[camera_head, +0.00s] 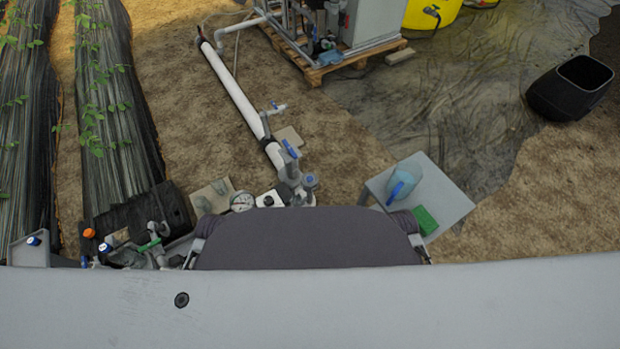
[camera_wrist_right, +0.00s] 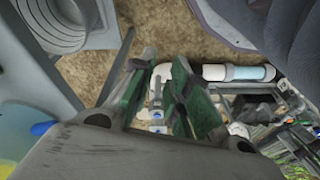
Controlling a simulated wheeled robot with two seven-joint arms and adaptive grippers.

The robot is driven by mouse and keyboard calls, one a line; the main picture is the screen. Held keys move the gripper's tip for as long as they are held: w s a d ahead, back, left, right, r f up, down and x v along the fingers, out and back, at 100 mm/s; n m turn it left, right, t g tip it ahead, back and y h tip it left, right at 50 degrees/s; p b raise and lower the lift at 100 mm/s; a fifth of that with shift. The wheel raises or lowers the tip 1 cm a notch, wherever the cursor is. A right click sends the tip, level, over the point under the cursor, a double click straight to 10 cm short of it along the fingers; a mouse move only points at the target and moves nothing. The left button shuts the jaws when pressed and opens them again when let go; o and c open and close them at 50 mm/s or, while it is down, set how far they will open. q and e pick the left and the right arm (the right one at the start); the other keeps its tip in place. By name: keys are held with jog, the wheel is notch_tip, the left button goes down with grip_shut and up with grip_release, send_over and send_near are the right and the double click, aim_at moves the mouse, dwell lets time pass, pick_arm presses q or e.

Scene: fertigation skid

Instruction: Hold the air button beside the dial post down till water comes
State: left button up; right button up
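The round white dial (camera_head: 242,202) stands just beyond the dark edge of my own body in the head view. Right beside it is a small white block with a dark round spot (camera_head: 268,200), which looks like the air button. Its lower part is close to my body's edge, and I cannot tell whether it is pressed. My right gripper (camera_wrist_right: 158,72) shows in the right wrist view with two green-sided fingers apart and nothing held between them. Small white and blue fittings (camera_wrist_right: 157,114) show beyond the gap.
A white pipe (camera_head: 232,84) runs to blue-handled valves (camera_head: 290,150) by the dial. Valves with a green part (camera_head: 150,244) stand at left. A black bin (camera_head: 570,88) is far right.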

grip_shut()
dwell(1.0)
